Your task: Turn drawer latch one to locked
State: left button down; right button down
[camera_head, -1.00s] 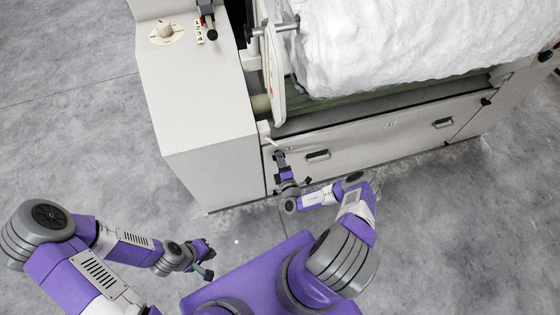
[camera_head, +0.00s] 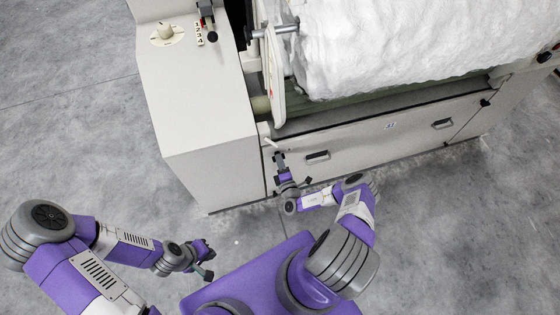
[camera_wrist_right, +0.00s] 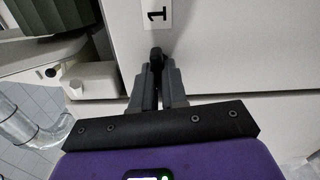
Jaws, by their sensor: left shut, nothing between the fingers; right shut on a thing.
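My right gripper (camera_head: 279,157) is at the upper left corner of the drawer front (camera_head: 365,150). In the right wrist view its two fingers (camera_wrist_right: 156,72) are shut on a small black latch (camera_wrist_right: 156,52), just beside a white label marked 1 (camera_wrist_right: 157,14). The fingers hide most of the latch, so I cannot tell its turn angle. My left gripper (camera_head: 207,263) is shut and empty, low over the floor, away from the machine.
The drawer has black handles (camera_head: 317,156) on its front. A big white fibre roll (camera_head: 390,45) lies above it. A grey side cabinet (camera_head: 195,100) with a dial (camera_head: 165,31) stands at left. Open floor (camera_head: 80,130) lies left of the machine.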

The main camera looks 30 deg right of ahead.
jog(key=shift+a+n+p, duration=0.1)
jog(key=shift+n+p, duration=2.8)
jog(key=shift+n, duration=5.3)
jog(key=c, duration=1.2)
grip_release()
jog(key=shift+o, duration=0.2)
jog(key=p+v, duration=0.1)
jog(key=v, duration=0.6)
jog(key=shift+s+p, duration=0.3)
jog(key=shift+p, duration=0.1)
